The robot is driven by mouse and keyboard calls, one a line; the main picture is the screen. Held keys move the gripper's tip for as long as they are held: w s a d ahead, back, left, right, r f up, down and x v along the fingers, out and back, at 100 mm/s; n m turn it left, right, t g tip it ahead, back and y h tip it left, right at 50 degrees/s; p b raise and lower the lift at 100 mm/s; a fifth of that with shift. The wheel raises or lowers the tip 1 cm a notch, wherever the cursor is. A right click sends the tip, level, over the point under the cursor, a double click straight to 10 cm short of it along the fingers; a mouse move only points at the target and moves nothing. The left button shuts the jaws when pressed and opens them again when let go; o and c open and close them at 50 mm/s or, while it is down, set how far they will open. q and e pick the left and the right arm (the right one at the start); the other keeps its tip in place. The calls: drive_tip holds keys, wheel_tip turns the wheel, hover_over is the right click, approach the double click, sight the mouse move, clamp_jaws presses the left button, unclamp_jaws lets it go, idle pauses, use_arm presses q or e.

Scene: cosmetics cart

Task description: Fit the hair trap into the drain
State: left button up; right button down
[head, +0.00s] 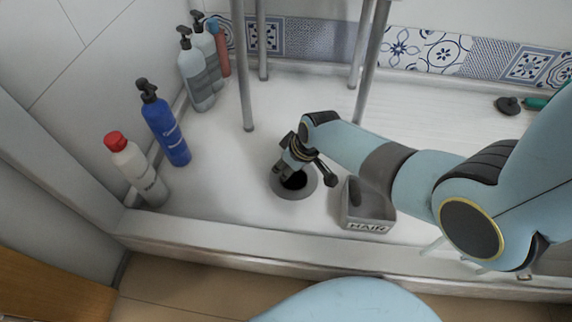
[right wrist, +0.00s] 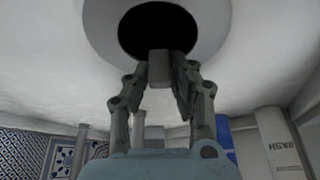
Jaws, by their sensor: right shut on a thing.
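The drain (head: 293,194) is a grey ring around a dark hole in the white shower floor. It fills the top of the right wrist view, its pale ring (right wrist: 213,30) around the black opening. My right gripper (head: 284,171) is over the drain's back left side, pointing down. In the right wrist view its fingers (right wrist: 158,80) are shut on a small grey block-like piece, seemingly the hair trap (right wrist: 158,68). The piece overlaps the near edge of the hole; whether it touches the ring I cannot tell. The fingers hide its sides. My left gripper is not in view.
A grey open bin marked HAIR (head: 367,225) stands just right of the drain, under my right arm. Bottles, including a blue one (head: 166,130) and a red-capped one (head: 137,172), line the left wall. Metal legs (head: 244,80) stand behind. A raised sill (head: 230,240) runs in front.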

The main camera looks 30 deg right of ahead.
drive_tip(key=shift+f, duration=0.2)
drive_tip(key=c, duration=1.1)
unclamp_jaws()
drive_tip(key=shift+r, duration=0.1)
drive_tip(key=v, duration=1.2)
